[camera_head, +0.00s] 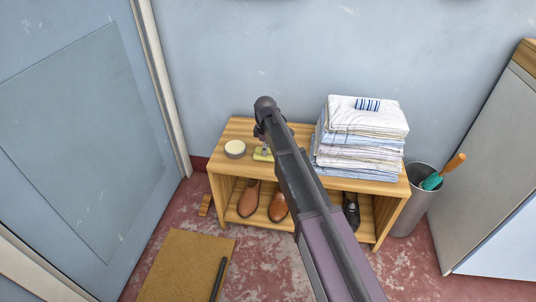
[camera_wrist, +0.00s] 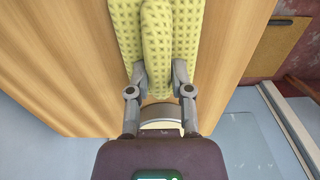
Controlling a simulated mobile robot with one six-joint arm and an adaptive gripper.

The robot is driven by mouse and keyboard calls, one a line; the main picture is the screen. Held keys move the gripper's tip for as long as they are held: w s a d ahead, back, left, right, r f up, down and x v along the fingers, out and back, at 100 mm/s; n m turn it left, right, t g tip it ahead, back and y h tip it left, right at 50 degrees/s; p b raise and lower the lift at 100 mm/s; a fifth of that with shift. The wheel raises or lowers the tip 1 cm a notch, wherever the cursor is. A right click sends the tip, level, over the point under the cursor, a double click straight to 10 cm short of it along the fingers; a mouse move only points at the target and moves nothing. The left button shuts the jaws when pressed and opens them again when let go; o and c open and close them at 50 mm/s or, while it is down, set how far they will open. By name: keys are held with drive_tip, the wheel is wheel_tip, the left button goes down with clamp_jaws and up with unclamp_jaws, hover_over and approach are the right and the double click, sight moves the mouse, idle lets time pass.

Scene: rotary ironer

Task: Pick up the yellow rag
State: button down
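The yellow rag (camera_wrist: 158,45) is a folded, dotted cloth on the wooden bench top (camera_wrist: 80,60). In the head view a little of the rag (camera_head: 263,155) shows beside my arm, left of the middle of the bench. My gripper (camera_wrist: 159,72) points down at it, with one finger on each side of the rag's raised middle fold. The fold fills the gap between the fingertips. I cannot tell whether the fingers press on it. In the head view my gripper is small and partly hidden by my arm.
A round tin (camera_head: 235,149) stands left of the rag. A stack of folded laundry (camera_head: 360,145) stands on the bench's right side. Brown shoes (camera_head: 249,198) are on the shelf below. A grey bin (camera_head: 411,211) stands right of the bench, and a door (camera_head: 80,120) is at the left.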

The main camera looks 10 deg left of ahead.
drive_tip(key=shift+r, duration=0.15)
idle(0.3)
wheel_tip(320, 180, up, 3)
drive_tip(key=p, duration=0.3)
drive_tip(key=s+d+r+p, duration=0.1)
drive_tip(key=s+d, duration=0.2)
drive_tip(key=s, duration=0.4)
drive_tip(key=s+d+p, duration=0.1)
drive_tip(key=s+d, duration=0.2)
drive_tip(key=s, duration=0.4)
drive_tip(key=shift+s+r, duration=0.35)
drive_tip(key=shift+d, duration=0.1)
drive_tip(key=c, duration=1.1)
unclamp_jaws()
clamp_jaws()
drive_tip(key=shift+d, duration=0.1)
drive_tip(key=shift+w+d, duration=0.25)
drive_tip(key=shift+d, duration=0.25)
